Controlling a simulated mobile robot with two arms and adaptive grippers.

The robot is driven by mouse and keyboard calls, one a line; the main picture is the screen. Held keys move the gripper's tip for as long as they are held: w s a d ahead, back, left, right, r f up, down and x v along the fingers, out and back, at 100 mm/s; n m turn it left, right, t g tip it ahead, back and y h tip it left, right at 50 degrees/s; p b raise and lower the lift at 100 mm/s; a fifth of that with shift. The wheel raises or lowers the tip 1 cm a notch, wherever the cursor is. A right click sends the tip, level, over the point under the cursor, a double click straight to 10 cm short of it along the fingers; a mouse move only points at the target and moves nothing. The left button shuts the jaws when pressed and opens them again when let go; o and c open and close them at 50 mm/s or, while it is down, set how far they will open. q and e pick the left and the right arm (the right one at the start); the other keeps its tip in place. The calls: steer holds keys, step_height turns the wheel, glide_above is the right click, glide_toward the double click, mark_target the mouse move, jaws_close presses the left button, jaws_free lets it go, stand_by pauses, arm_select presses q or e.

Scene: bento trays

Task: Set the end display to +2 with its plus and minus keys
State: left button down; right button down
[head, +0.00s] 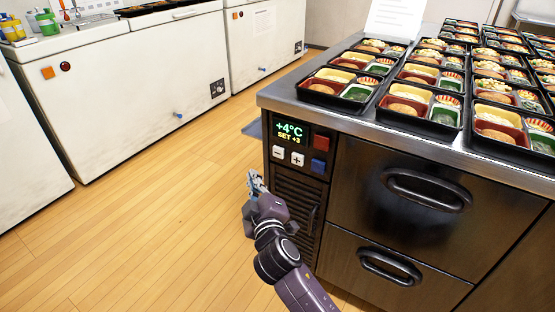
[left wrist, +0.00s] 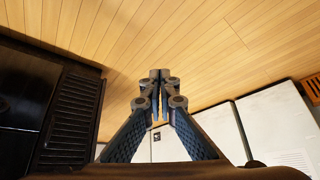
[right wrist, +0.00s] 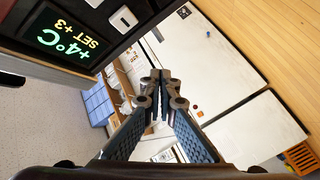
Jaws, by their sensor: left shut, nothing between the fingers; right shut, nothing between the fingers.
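The end display (head: 290,131) is on the counter unit's end panel in the head view. It reads +4°C with SET +3 below, and also shows in the right wrist view (right wrist: 68,42). The white minus key (head: 277,152) and plus key (head: 297,159) sit under it. My right gripper (head: 256,182) is shut and empty, below and left of the keys, apart from them; its fingers also show in the right wrist view (right wrist: 160,76). My left gripper (left wrist: 161,76) is shut and empty over the wood floor, outside the head view.
A red button (head: 321,143) and a blue button (head: 318,166) are right of the keys. The steel counter (head: 400,141) above carries several bento trays. White chest freezers (head: 140,90) stand across the open wood floor.

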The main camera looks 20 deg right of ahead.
mark_target(279, 152)
arm_select(q)
steer(key=shift+r, duration=0.25)
arm_select(e)
steer(key=shift+m, duration=0.3)
arm_select(q)
steer(key=shift+s+a+f+g, duration=0.15)
steer(key=shift+s+f+g, duration=0.05)
steer(key=shift+s, duration=0.25)
steer(key=shift+s+a+f+g, duration=0.1)
steer(key=shift+s+f+g, duration=0.1)
steer(key=shift+s, duration=0.2)
arm_select(e)
steer(key=w+d, duration=0.5)
steer(key=d, duration=0.2)
steer(key=shift+w, duration=0.2)
arm_select(q)
steer(key=shift+s+r, duration=0.1)
stand_by(0.5)
steer(key=shift+s+a+f+g+p, duration=0.15)
steer(key=shift+s+f+g, duration=0.1)
steer(key=shift+s, duration=0.3)
steer(key=shift+s+a+f+g+p, duration=0.15)
steer(key=shift+s+f+g, duration=0.1)
steer(key=shift+s, duration=0.25)
arm_select(e)
steer(key=shift+w+d, duration=0.25)
steer(key=shift+d, duration=0.05)
